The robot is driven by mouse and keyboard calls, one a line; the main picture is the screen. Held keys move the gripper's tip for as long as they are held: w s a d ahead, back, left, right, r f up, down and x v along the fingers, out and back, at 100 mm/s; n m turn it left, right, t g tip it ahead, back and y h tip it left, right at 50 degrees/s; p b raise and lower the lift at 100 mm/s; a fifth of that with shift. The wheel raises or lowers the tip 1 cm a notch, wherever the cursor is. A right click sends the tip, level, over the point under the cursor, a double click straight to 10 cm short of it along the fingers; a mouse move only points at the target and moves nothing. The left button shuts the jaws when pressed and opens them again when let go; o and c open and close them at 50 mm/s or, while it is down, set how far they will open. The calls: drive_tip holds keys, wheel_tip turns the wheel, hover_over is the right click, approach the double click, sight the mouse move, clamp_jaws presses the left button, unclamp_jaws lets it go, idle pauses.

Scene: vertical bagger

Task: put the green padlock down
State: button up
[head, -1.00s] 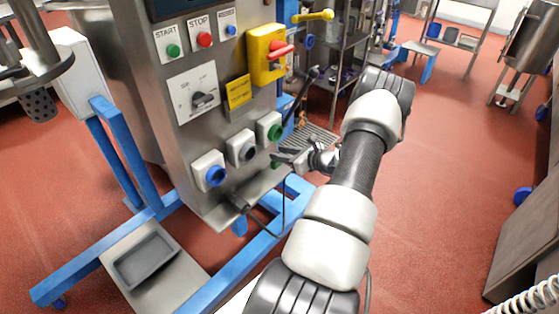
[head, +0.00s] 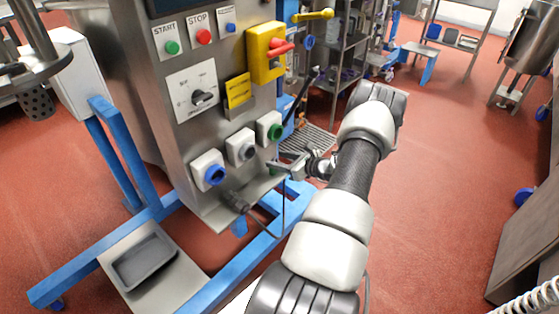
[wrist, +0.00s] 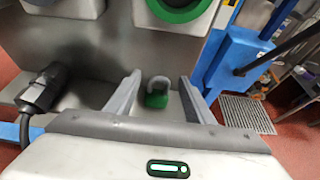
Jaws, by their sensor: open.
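The green padlock (wrist: 157,99), with a grey shackle, shows in the wrist view on the steel ledge under the panel. It sits between the two fingers of my gripper (wrist: 160,82), with a visible gap on both sides. My gripper is open and reaches in over the ledge. In the head view my gripper (head: 283,168) is at the right end of the ledge, below the green-ringed socket. I cannot make out the padlock clearly in the head view.
The steel ledge (head: 225,208) runs under blue, black and green sockets. A black plug with a cable (wrist: 42,88) is left of my gripper. The green-ringed socket (wrist: 180,8) is just above. A blue frame post (wrist: 232,62) stands to the right.

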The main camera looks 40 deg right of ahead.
drive_tip(key=shift+r, duration=0.3)
drive_tip(key=p+v, duration=0.2)
drive_tip(key=v, duration=1)
